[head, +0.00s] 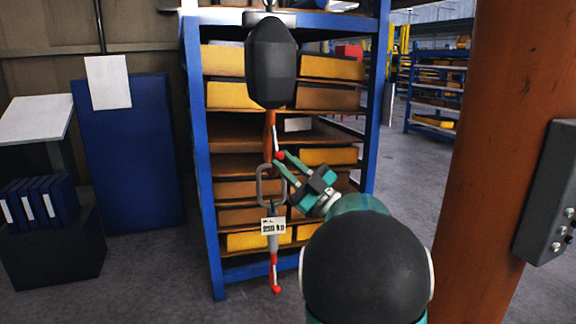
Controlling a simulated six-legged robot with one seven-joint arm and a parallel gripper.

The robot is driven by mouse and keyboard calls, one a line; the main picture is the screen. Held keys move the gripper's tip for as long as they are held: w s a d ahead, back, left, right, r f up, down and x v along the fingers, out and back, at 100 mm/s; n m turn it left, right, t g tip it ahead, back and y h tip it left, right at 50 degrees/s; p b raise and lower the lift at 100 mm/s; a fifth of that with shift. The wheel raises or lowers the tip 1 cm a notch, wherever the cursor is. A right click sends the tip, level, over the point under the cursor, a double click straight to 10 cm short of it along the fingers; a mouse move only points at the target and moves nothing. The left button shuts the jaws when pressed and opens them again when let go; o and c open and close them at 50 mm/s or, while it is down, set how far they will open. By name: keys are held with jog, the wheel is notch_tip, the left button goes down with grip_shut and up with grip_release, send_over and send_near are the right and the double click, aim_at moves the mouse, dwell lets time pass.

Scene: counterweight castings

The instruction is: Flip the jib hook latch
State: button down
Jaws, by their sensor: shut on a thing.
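A black, rounded hook block (271,62) hangs in the upper middle of the head view. An orange hook shank (269,128) shows below it, with a thin white and red piece beside it that looks like the latch (276,134). My gripper (280,158) reaches in from the right, its green fingers at a small red part at the lower end of this piece. It is shut on that part; the fingers partly hide it. A grey oblong link (270,186) hangs just below, with a white tag (273,226) and a red-tipped lower end (275,280).
A blue rack (202,180) with several yellow bins stands behind the hook. A rust-orange column (490,170) with a grey control box (550,200) stands at the right. A blue panel (128,160) and a dark box with binders (52,250) are at the left.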

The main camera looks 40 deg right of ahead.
jog(key=c, duration=1.3)
grip_release()
jog(key=shift+f, duration=0.1)
jog(key=v, duration=1.3)
jog(key=shift+s, duration=0.25)
jog(key=shift+d+f, duration=0.15)
